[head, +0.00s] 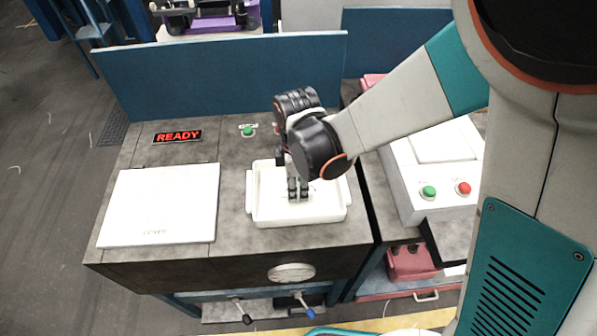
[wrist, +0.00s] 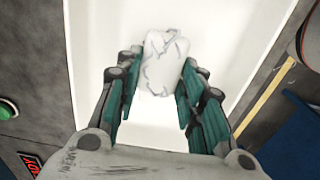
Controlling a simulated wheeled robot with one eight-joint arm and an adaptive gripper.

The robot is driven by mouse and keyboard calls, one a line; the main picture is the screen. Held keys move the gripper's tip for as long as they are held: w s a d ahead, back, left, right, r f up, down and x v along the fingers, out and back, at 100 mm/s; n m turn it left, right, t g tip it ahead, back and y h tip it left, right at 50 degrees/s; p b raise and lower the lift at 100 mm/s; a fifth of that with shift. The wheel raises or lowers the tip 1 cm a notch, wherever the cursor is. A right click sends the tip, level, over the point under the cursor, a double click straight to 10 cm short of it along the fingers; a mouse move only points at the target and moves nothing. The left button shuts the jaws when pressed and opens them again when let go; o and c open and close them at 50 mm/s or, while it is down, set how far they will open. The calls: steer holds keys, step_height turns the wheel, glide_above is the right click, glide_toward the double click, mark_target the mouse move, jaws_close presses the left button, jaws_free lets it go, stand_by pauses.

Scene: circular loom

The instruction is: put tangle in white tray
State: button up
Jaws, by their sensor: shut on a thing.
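The white tray (head: 332,209) sits on the grey bench top in the head view. Its white floor and walls fill much of the wrist view (wrist: 92,45). My gripper (head: 298,192) points down over the tray in the head view. In the wrist view my gripper (wrist: 160,85) has its fingers on both sides of the tangle (wrist: 163,55), a crumpled white bundle, and is shut on it. The tangle is over the tray's floor. I cannot tell whether it touches the floor. In the head view the tangle is hard to make out between the fingers.
A white cover panel (head: 160,205) lies left of the tray. A READY sign (head: 178,137) and a green button (head: 248,131) are behind. A white box (head: 432,170) with green and red buttons stands to the right. A blue panel (head: 215,75) rises at the back.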

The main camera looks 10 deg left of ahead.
steer(key=shift+f+b, duration=0.35)
steer(key=o, duration=1.3)
steer(key=shift+c, duration=0.2)
steer(key=shift+s+r, duration=0.1)
steer(key=shift+r, duration=3.65)
